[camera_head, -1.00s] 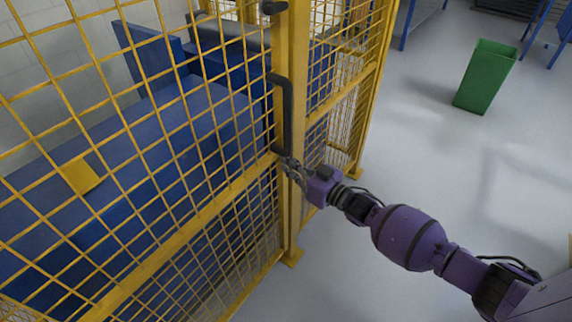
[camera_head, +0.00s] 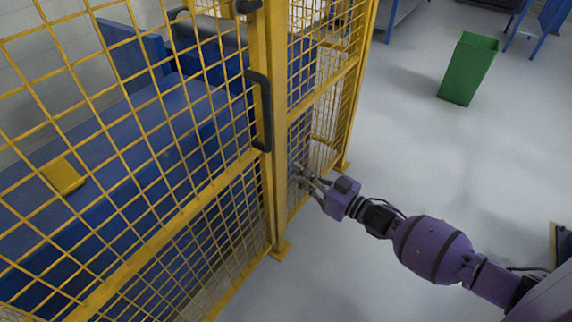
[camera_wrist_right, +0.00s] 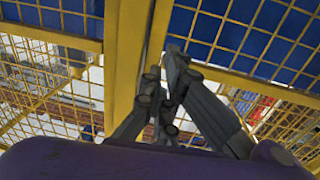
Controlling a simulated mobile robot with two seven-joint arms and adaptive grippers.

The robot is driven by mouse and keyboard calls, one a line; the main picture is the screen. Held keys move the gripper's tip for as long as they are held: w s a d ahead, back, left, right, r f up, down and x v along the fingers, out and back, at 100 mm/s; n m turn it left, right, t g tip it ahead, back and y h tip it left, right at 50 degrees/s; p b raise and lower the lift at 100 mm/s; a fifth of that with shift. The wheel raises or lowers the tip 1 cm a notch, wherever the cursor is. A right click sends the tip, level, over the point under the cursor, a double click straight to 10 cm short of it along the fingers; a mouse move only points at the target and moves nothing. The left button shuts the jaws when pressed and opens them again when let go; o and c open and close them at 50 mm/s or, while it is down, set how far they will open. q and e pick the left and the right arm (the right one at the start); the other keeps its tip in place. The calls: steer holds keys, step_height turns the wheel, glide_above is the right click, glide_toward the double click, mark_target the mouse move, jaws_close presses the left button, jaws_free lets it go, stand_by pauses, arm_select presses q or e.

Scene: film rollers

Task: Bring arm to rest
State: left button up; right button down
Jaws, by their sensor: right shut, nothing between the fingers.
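My right gripper (camera_head: 300,172) is in front of the yellow mesh fence, just right of its post. The fingers are shut and empty, and they point up toward the yellow frame in the right wrist view (camera_wrist_right: 168,95). My purple right arm (camera_head: 435,248) reaches in from the lower right. A black door handle (camera_head: 262,110) is on the yellow post (camera_head: 277,150), up and left of the gripper, and the gripper is apart from it. My left gripper is out of view.
The yellow mesh fence (camera_head: 150,225) fills the left side, with a blue machine (camera_head: 110,140) behind it. A green bin (camera_head: 468,70) stands on the grey floor at the upper right. Open floor (camera_head: 420,150) lies between the fence and the bin.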

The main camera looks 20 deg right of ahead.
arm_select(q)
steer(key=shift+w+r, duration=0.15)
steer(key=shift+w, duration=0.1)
arm_select(e)
steer(key=v, duration=0.3)
steer(key=shift+s+d, duration=0.15)
steer(key=shift+d, duration=0.1)
